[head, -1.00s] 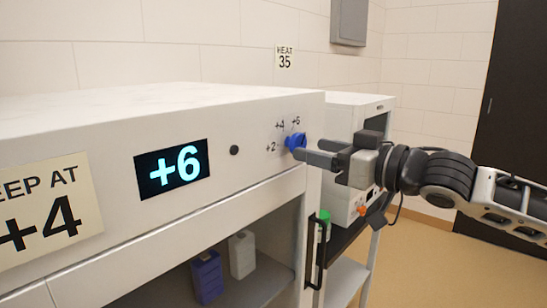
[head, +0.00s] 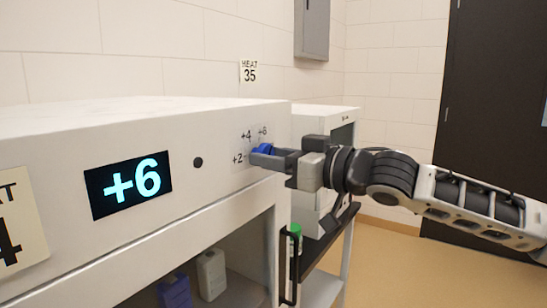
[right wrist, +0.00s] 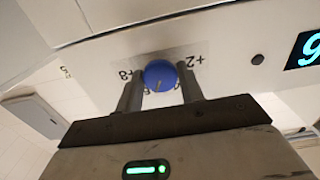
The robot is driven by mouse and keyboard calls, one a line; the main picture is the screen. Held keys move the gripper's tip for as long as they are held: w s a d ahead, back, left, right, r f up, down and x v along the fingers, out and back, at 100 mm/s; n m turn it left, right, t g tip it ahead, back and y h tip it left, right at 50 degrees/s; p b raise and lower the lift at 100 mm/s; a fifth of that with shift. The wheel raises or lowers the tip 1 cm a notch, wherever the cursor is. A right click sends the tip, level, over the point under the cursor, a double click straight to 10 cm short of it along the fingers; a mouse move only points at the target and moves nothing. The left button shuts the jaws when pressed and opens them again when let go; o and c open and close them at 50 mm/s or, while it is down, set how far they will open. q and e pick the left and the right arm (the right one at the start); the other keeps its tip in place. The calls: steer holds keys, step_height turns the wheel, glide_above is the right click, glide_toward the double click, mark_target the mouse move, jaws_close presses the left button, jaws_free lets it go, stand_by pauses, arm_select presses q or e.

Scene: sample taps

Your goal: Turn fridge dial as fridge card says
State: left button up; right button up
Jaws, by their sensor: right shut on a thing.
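The blue fridge dial (head: 264,149) is on the fridge front, with marks +2, +4 and +6 around it in the head view. My right gripper (head: 268,157) is shut on the dial. In the right wrist view the dial (right wrist: 160,75) sits between the two fingers (right wrist: 160,92), with +2 and +8 marks beside it. The fridge display (head: 128,184) reads +6. The fridge card (head: 18,225) is cut off at the left edge; only part of a 4 shows now, and earlier it read "KEEP AT +4". My left gripper is not in view.
A black knob or button (head: 198,162) sits between display and dial. A blue bottle (head: 175,292) and a white bottle (head: 211,274) stand inside the fridge. A white device (head: 322,165) stands on a cart to the right. A HEAT 35 card (head: 249,71) is on the wall.

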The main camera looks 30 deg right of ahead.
arm_select(q)
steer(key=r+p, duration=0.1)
steer(key=p, duration=0.1)
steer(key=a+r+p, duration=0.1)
steer(key=p, duration=0.2)
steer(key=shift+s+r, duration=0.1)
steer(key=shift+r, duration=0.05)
arm_select(e)
steer(key=n, duration=1.1)
steer(key=shift+n, duration=0.3)
steer(key=o, duration=1)
